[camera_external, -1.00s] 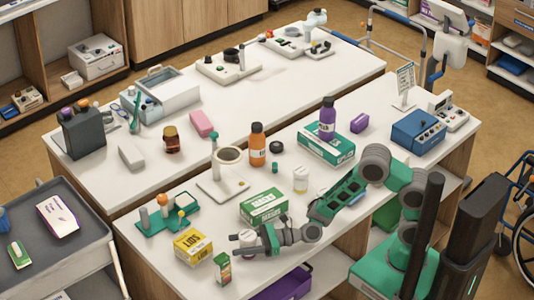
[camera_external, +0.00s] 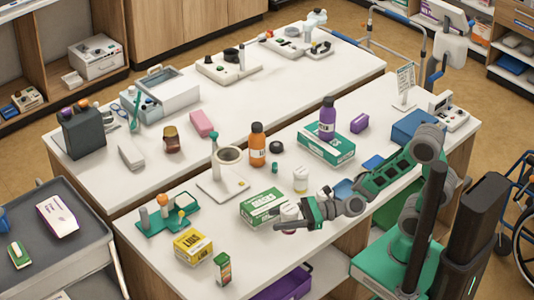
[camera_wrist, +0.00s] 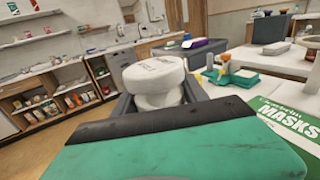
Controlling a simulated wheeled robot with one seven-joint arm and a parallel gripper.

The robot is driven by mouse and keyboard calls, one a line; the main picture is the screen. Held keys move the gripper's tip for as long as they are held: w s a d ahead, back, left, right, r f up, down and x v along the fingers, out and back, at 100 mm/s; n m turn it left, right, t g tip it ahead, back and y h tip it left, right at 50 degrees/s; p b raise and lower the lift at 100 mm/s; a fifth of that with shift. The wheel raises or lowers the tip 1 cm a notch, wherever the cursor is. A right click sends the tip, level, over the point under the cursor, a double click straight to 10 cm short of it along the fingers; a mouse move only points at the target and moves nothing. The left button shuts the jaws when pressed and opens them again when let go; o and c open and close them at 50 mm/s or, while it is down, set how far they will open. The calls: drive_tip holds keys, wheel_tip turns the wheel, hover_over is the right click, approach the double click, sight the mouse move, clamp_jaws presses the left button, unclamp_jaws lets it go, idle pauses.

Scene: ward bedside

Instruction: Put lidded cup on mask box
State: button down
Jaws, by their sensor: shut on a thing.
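The mask box (camera_external: 266,213), green and white, lies on the near white table. Its printed top also shows at the right of the wrist view (camera_wrist: 290,112). My gripper (camera_external: 294,217) is just right of the box and shut on the white lidded cup (camera_external: 289,210). In the wrist view the cup (camera_wrist: 155,82) looks upright between the fingers, its round lid on top. The fingers hide part of its body. I cannot tell how high it is above the table.
A yellow box (camera_external: 192,246) and a small carton (camera_external: 222,268) stand in front left of the mask box. A stand with a ring (camera_external: 223,178) is behind the box. The box top looks bare.

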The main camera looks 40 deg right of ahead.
drive_tip(key=shift+s+d+r, duration=0.2)
drive_tip(key=shift+d, duration=0.05)
drive_tip(key=w+d+r+m+t+h+p, duration=0.2)
drive_tip(key=w+d+r+t+h, duration=0.1)
drive_tip(key=w+d+r, duration=0.3)
drive_tip(key=w+d+r+m+t+h+p, duration=0.2)
drive_tip(key=w+d+r+m+t, duration=0.15)
drive_tip(key=d, duration=0.55)
drive_tip(key=n+g+y+b, duration=0.1)
drive_tip(key=n+g+b, duration=0.1)
drive_tip(key=b, duration=0.1)
hover_over(256, 200)
drive_tip(key=shift+m, duration=0.25)
wheel_tip(256, 200, down, 12)
drive_tip(key=shift+s+r, duration=0.1)
wheel_tip(256, 200, down, 3)
drive_tip(key=shift+a+f+t+b, duration=0.1)
drive_tip(key=shift+t+b, duration=0.15)
drive_tip(key=shift+b, duration=0.4)
